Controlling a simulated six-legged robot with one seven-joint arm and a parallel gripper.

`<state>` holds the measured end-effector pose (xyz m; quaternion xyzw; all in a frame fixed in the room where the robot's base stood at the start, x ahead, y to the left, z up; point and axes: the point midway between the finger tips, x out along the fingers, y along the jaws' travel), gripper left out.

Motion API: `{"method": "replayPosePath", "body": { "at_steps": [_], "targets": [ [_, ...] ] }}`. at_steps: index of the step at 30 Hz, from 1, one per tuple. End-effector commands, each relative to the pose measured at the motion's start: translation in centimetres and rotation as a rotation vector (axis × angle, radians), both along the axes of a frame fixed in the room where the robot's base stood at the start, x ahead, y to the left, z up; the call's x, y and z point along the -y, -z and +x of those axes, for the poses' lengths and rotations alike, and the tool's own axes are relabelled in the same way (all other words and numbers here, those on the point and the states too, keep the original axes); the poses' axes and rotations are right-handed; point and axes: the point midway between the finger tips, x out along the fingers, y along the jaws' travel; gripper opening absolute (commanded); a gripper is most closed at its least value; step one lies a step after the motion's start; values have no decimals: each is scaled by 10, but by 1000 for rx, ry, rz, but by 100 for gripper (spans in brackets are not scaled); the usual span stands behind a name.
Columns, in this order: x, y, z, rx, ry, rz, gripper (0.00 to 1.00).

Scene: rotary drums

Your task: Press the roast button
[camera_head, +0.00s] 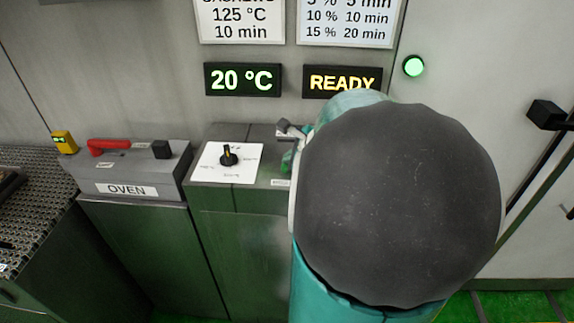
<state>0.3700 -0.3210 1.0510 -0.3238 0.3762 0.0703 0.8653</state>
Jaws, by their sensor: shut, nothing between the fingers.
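My arm's large dark rounded joint fills the right middle of the head view and covers much of the panel. A small grey part of my gripper (289,129) shows past the joint's left edge, over the right end of the grey-green control cabinet (220,197); it is shut and empty. The roast button cannot be made out. A bit of green shows just below the gripper, above a small unreadable label (280,182), partly hidden by my arm. Whether the gripper touches anything cannot be told.
A black dial (229,155) on a white plate is left of my gripper. Further left is an OVEN box (127,190) with a red handle (108,147). Wall displays read 20 °C (242,80) and READY (342,81); a green lamp (413,66) glows.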

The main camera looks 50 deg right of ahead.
Motion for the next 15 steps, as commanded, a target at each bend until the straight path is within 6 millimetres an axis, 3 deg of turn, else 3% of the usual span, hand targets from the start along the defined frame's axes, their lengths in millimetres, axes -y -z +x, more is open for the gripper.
{"method": "replayPosePath", "body": {
  "at_steps": [15],
  "targets": [
    [0, 6, 0, -1, -1, 1, 0]
  ]
}}
